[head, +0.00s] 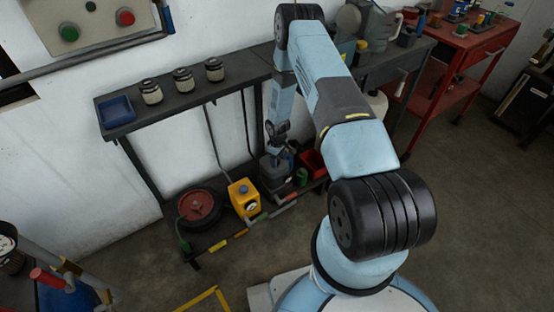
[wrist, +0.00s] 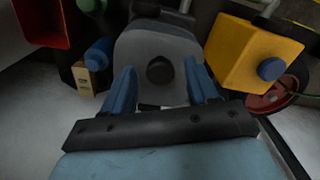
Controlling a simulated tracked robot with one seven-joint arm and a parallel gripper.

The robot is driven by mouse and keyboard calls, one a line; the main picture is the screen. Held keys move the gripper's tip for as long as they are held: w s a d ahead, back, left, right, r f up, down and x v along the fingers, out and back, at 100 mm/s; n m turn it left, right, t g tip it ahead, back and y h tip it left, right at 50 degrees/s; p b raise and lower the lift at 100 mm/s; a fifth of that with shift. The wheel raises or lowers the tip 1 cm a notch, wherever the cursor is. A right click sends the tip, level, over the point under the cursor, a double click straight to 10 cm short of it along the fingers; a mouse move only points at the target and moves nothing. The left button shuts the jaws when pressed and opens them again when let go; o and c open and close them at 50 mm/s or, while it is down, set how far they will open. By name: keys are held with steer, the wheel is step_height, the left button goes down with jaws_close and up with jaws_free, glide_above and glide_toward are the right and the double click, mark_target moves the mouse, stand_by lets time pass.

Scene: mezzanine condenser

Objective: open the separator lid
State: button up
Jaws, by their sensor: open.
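The separator appears to be the grey, round-shouldered body (wrist: 135,50) in the middle of the wrist view. A round black knob (wrist: 160,70) sits on its top face, which looks closed. My gripper (wrist: 162,90) is open, with one blue finger on each side of the knob in the picture. I cannot tell whether the fingers touch anything. In the head view, my arm reaches down over a dark grey body (head: 272,172) on the lower shelf, likely the same thing. My gripper is small and partly hidden there.
A yellow box (head: 244,197) with a blue knob and a red reel (head: 200,208) stand to the left on the lower shelf. A red bin (head: 313,163) is to the right. The upper shelf (head: 190,108) holds several jars and a blue tray (head: 116,111).

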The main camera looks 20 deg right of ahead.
steer(key=shift+c, duration=0.3)
jaws_close()
stand_by(0.3)
